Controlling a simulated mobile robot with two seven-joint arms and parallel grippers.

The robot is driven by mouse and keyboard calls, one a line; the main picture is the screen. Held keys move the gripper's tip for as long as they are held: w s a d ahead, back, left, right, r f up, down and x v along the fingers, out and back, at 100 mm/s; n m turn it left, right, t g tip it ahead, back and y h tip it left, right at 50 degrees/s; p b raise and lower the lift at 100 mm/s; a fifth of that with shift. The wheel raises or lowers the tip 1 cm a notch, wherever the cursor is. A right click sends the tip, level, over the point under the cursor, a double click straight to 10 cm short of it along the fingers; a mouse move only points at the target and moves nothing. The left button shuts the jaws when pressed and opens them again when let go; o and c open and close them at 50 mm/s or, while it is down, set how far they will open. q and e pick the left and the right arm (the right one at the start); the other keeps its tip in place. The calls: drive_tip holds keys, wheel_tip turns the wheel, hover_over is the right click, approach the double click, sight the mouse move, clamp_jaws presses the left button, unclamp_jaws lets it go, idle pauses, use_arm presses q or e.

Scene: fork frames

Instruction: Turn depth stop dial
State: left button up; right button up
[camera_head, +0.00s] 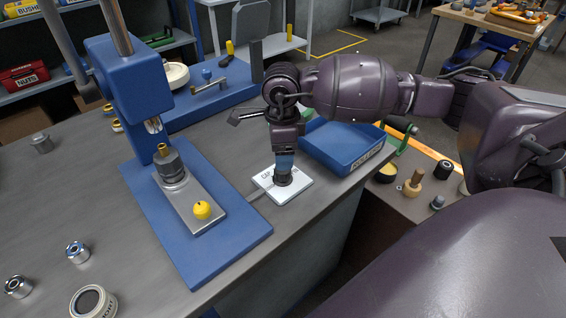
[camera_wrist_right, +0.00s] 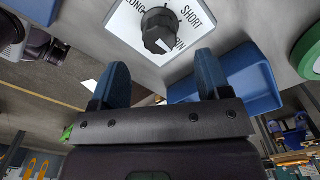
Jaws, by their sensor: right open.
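The depth stop dial is a black ridged knob (camera_wrist_right: 160,28) with a white pointer mark, set on a white square plate (camera_wrist_right: 126,22). The plate carries lettering, with "SHORT" readable and "LONG" partly cut off. In the head view the plate (camera_head: 299,191) lies on the grey bench near its front edge, and the dial (camera_head: 282,181) is partly hidden by my gripper. My right gripper (camera_head: 284,168) points down just over the dial. In the right wrist view its blue fingers (camera_wrist_right: 164,75) are spread, with the dial beyond their tips and nothing between them. My left gripper is not in view.
A blue press (camera_head: 240,243) with a metal block and yellow knob stands left of the plate. A blue bin (camera_head: 345,160) sits close to its right. Shiny bushings (camera_head: 78,252) and a round tin (camera_head: 93,302) are at the lower left.

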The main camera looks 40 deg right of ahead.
drive_tip(key=shift+r, duration=2)
